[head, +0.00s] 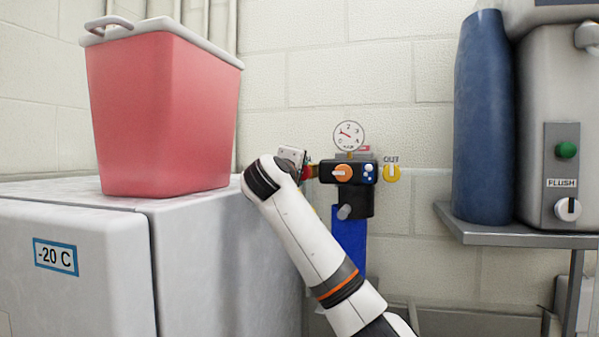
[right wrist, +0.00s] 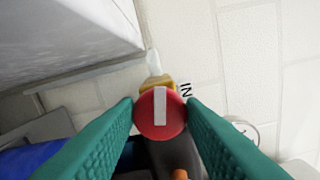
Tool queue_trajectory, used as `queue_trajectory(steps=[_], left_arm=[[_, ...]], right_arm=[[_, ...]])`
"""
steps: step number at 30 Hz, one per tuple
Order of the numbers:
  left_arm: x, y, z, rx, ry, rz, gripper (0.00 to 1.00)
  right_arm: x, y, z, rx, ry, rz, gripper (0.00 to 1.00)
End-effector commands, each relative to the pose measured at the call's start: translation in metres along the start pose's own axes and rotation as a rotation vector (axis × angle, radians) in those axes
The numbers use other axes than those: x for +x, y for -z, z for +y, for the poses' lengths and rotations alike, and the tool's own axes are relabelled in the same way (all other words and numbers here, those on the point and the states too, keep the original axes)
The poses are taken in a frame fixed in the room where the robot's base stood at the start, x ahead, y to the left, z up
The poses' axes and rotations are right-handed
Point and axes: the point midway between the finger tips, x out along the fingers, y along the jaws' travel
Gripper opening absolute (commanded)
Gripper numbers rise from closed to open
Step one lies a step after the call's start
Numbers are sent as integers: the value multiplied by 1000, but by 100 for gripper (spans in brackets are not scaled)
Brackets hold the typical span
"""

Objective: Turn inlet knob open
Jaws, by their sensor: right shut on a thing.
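The red inlet knob (right wrist: 148,118) with a white stripe sits between the two green fingertips of my right gripper (right wrist: 162,108), which is shut on it. In the right wrist view the stripe runs up and down, roughly parallel with the fingers. The "IN" label (right wrist: 186,91) shows just beside it. In the head view only a bit of the red knob (head: 307,173) shows past my right wrist, at the left of the black valve body (head: 346,171). My left gripper is in neither view.
A yellow "OUT" knob (head: 392,174), an orange knob (head: 342,173) and a round gauge (head: 349,135) are close by on the right. The white freezer (head: 225,260) with a red bin (head: 165,115) stands at left. A grey shelf (head: 520,236) is at right.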

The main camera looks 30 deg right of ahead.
Motion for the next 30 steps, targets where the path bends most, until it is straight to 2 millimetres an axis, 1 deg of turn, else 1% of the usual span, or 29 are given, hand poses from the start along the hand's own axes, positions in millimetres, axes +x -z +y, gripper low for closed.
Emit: queue_trajectory(steps=[6,12,18,30], left_arm=[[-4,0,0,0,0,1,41],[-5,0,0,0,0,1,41],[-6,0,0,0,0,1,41],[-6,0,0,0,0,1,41]], right_arm=[[-1,-2,0,-138,1,-5,13],[-1,-2,1,-215,0,-5,13],[-1,-2,2,-249,-1,-5,13],[-1,-2,3,-255,-3,-4,13]])
